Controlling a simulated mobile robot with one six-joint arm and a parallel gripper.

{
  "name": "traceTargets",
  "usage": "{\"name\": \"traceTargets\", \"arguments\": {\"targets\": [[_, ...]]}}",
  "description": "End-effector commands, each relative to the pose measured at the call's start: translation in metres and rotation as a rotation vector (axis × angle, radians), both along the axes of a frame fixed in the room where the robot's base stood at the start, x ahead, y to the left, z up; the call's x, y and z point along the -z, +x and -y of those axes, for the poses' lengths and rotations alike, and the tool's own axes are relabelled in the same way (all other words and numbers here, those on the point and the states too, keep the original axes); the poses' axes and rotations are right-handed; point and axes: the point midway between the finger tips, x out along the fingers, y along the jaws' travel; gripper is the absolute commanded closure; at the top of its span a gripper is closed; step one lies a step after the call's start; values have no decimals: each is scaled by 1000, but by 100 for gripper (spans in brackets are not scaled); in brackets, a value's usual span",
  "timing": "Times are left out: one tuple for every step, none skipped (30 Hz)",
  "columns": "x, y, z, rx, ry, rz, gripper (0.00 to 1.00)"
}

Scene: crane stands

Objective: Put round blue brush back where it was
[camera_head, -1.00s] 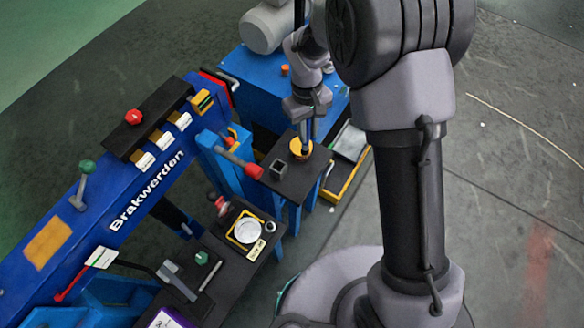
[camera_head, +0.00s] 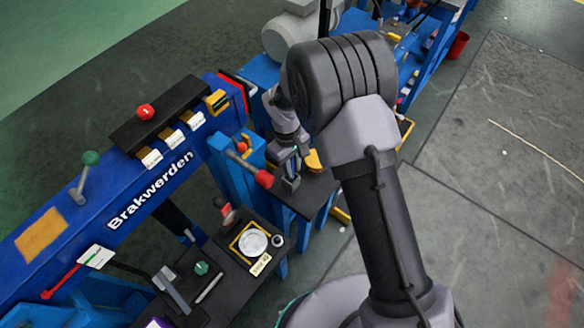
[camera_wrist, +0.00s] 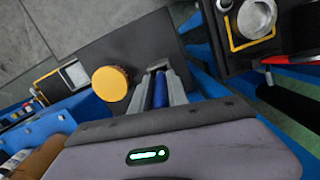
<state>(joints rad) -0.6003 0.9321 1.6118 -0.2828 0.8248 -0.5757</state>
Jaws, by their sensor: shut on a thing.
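My gripper (camera_head: 289,164) is over the small dark side table (camera_head: 318,190). It is shut on the round blue brush (camera_wrist: 160,88), whose blue body shows between the fingers in the wrist view. The fingertips and brush point at a small grey square holder (camera_wrist: 157,65), which also shows under the gripper in the head view (camera_head: 291,184). I cannot tell whether the brush's lower end is inside the holder or just above it. A round yellow-topped item (camera_wrist: 111,83) stands beside the holder, apart from the gripper; it is partly visible in the head view (camera_head: 313,160).
A red-ended lever (camera_head: 264,179) sticks out close to the left of the gripper. A second black table (camera_head: 228,272) with a yellow-framed white dish (camera_head: 252,242) lies nearer. The blue "Brakwerden" machine (camera_head: 150,188) fills the left side. The floor at right is open.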

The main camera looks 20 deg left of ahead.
Motion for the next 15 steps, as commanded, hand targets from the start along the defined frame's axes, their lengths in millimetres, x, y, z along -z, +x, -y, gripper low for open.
{"name": "traceTargets", "arguments": {"targets": [[-1,0,0,0,0,0,100],[-1,0,0,0,0,0,100],[1,0,0,0,0,0,100],[2,0,0,0,0,0,100],[3,0,0,0,0,0,100],[3,0,0,0,0,0,76],[2,0,0,1,0,0,70],[2,0,0,1,0,0,64],[2,0,0,1,0,0,58],[2,0,0,1,0,0,58],[2,0,0,1,0,0,58],[2,0,0,1,0,0,58],[2,0,0,1,0,0,58],[2,0,0,1,-1,0,58],[2,0,0,1,0,0,58]]}}
